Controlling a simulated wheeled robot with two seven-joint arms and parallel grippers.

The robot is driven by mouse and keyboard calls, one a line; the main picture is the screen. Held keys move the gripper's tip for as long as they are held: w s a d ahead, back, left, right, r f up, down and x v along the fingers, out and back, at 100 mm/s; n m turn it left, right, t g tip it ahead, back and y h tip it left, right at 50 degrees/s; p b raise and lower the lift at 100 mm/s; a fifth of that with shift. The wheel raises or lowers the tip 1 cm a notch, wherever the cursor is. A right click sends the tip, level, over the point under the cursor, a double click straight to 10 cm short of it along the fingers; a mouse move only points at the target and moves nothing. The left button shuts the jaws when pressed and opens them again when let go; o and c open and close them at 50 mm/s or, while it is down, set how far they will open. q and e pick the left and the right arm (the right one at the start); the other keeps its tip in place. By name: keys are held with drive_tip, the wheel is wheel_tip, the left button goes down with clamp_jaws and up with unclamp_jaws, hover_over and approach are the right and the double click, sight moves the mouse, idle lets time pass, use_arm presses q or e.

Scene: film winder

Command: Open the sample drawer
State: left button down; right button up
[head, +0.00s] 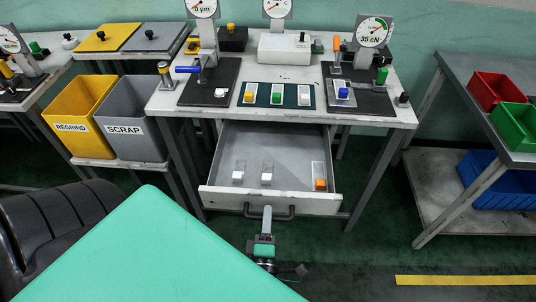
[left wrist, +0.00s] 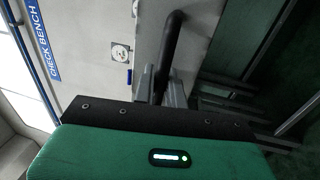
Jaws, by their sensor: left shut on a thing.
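The sample drawer (head: 225,197) under the middle bench is pulled out, and its grey inside shows in the head view. It holds two clear pieces with white ends (head: 238,177) and one with an orange end (head: 319,184). A dark bar handle (head: 284,212) is on its front; it also shows in the left wrist view (left wrist: 173,40). My left gripper (head: 267,214) is at the middle of the handle with its fingers shut on the bar; the fingers also show in the left wrist view (left wrist: 160,85). My right gripper is not in view.
The bench (head: 180,102) carries gauges, stands and a dark mat (head: 262,104) with several samples. A yellow bin (head: 75,110) and a grey bin (head: 135,125) stand at its left. A side table (head: 455,65) with red, green and blue bins is at the right.

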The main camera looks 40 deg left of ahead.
use_arm(q)
drive_tip(key=c, duration=1.5)
unclamp_jaws()
drive_tip(key=shift+c, duration=0.2)
